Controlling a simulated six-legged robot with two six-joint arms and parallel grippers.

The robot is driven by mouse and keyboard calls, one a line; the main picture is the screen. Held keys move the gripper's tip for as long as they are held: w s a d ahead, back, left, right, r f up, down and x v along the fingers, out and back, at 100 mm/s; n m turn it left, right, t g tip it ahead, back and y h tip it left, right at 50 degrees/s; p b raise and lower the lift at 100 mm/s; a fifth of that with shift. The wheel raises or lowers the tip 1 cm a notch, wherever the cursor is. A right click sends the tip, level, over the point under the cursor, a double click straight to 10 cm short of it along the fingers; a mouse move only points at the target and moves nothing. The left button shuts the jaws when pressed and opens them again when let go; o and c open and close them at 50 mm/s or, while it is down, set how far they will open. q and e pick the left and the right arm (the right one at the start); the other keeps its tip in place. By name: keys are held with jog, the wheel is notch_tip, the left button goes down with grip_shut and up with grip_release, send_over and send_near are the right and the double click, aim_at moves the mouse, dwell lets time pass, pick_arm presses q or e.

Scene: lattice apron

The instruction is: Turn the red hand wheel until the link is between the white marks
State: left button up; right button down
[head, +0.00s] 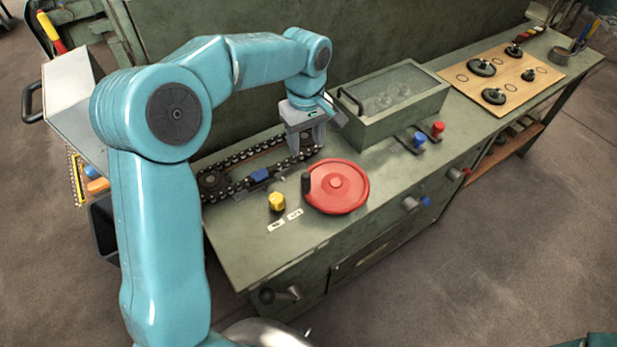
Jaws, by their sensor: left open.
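The red hand wheel (345,197) lies flat on the green bench top, with a black upright handle (306,183) at its left rim. Behind and left of it a black chain (236,161) runs in a loop around sprockets. A blue link (259,175) sits on the chain's near run. I cannot clearly make out the white marks beside the chain. My left gripper (307,147) is open, pointing down over the chain's right end, behind the wheel and apart from its handle. It hides part of that end. My right gripper is not in view.
A yellow knob (277,201) and two small white labels (285,220) stand left of the wheel. A green box with a clear lid (392,92) stands behind right. Blue (419,141) and red (438,128) knobs are right. A wooden board (518,76) lies at the far right.

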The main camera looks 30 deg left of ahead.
aim_at(306, 183)
pick_arm(q)
jog(key=f, duration=0.2)
jog(key=s+f, duration=0.1)
jog(key=shift+d+f, duration=0.1)
jog(key=shift+d, duration=0.2)
jog(key=f, duration=0.3)
jog(key=f+p, duration=0.1)
jog(key=f, duration=0.7)
jog(key=shift+w+a+f, duration=0.2)
jog(key=shift+w, duration=0.05)
jog(key=shift+w+f, duration=0.1)
jog(key=shift+f, duration=0.15)
jog(key=shift+s+d+r, duration=0.1)
jog(key=shift+s+r, duration=0.05)
jog(key=shift+s, duration=0.05)
jog(key=shift+w, duration=0.1)
grip_shut()
